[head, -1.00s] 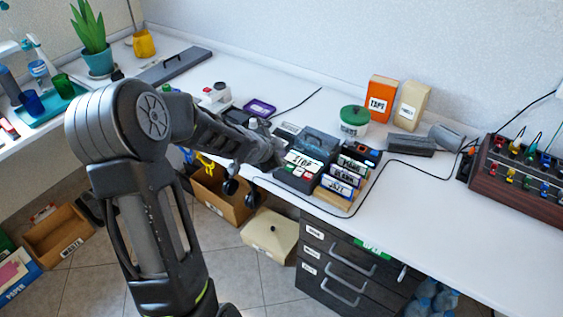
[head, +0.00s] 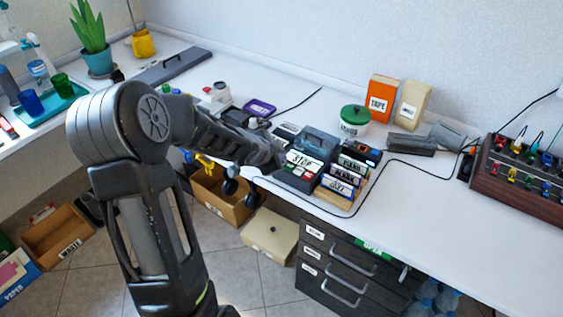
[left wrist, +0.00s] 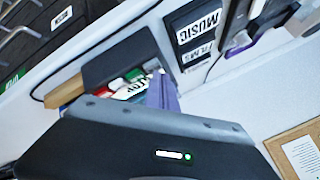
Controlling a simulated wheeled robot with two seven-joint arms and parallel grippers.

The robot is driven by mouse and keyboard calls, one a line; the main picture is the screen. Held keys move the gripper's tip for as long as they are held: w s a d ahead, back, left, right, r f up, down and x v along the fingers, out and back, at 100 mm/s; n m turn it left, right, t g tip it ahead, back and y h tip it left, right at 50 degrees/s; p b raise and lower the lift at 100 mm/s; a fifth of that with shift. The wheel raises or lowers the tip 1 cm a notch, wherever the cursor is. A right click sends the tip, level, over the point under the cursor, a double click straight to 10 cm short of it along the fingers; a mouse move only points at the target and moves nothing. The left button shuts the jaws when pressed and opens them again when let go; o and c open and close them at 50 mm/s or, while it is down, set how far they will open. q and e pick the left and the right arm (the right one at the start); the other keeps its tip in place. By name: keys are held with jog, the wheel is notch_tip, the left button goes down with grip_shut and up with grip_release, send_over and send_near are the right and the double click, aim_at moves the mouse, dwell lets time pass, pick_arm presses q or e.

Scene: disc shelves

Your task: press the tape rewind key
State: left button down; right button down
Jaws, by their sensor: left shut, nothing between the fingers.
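The tape player (head: 322,143) is a dark box with a smoky lid, a white STOP label and small red, green and white keys (head: 299,173) along its front. It sits near the table's front edge. In the left wrist view, the player (left wrist: 118,58) shows its red, green and white keys, partly covered by my gripper. My left gripper (head: 280,160) is shut and empty, at the player's left front. Its fingers (left wrist: 163,93) appear close over the key row; contact cannot be told. I cannot tell which key is rewind. My right gripper is out of view.
Labelled cassettes (head: 345,175) stand right of the player on a wooden rack. A green-lidded tub (head: 354,122), an orange TAPE box (head: 382,98) and a black cable lie behind. Drawers (head: 345,268) are below the edge.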

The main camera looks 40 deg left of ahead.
pick_arm(q)
jog(key=shift+f, duration=0.3)
dwell(0.5)
jog(key=shift+r+p, duration=0.7)
jog(key=shift+r, duration=0.15)
notch_tip(320, 180, up, 5)
jog(key=p, duration=0.5)
jog(key=shift+s+f, duration=0.1)
dwell(0.8)
